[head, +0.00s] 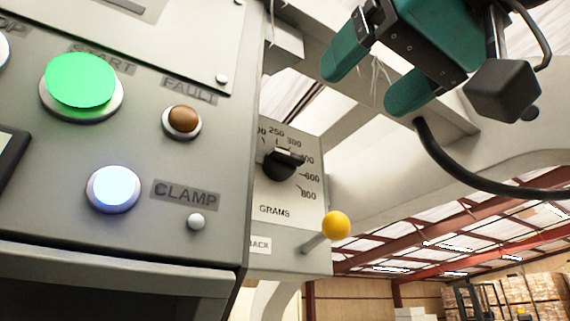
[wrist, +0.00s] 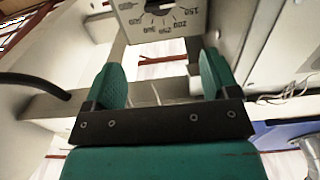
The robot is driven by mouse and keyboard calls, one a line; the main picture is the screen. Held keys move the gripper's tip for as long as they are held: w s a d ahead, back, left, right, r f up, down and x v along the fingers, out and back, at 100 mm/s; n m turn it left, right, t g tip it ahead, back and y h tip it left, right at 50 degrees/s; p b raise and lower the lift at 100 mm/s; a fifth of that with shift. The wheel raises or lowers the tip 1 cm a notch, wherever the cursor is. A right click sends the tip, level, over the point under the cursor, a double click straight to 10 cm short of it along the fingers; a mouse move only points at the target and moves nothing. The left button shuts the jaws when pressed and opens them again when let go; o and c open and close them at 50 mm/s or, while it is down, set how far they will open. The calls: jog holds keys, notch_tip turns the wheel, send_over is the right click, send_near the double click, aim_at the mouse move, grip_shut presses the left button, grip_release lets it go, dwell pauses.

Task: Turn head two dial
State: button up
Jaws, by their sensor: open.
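A black dial (head: 282,163) sits on a grey panel with a scale reading about 250 to 800, marked GRAMS. Its exact pointer setting is hard to read. No label in view says which head it belongs to. My gripper (head: 370,85) is up and to the right of the dial, apart from it, with green fingers spread and nothing between them. In the wrist view, a dial (wrist: 159,7) with printed numbers shows at the top edge, partly cut off, beyond the open fingertips (wrist: 162,72).
A control panel (head: 140,230) with a green START button (head: 80,82), an amber FAULT lamp (head: 184,119) and a lit CLAMP button (head: 113,188) stands left of the dial. A lever with a yellow knob (head: 336,225) sticks out below it. A pale beam passes behind my gripper.

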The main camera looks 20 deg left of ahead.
aim_at(290, 154)
jog(key=p+x, duration=0.8)
jog(key=x, duration=0.6)
jog(key=shift+w+a, duration=0.2)
jog(key=shift+a, duration=0.05)
jog(key=shift+p+x, duration=0.4)
jog(key=shift+x, duration=0.4)
jog(key=shift+f, duration=0.1)
jog(key=shift+c, duration=0.5)
jog(key=c, duration=0.8)
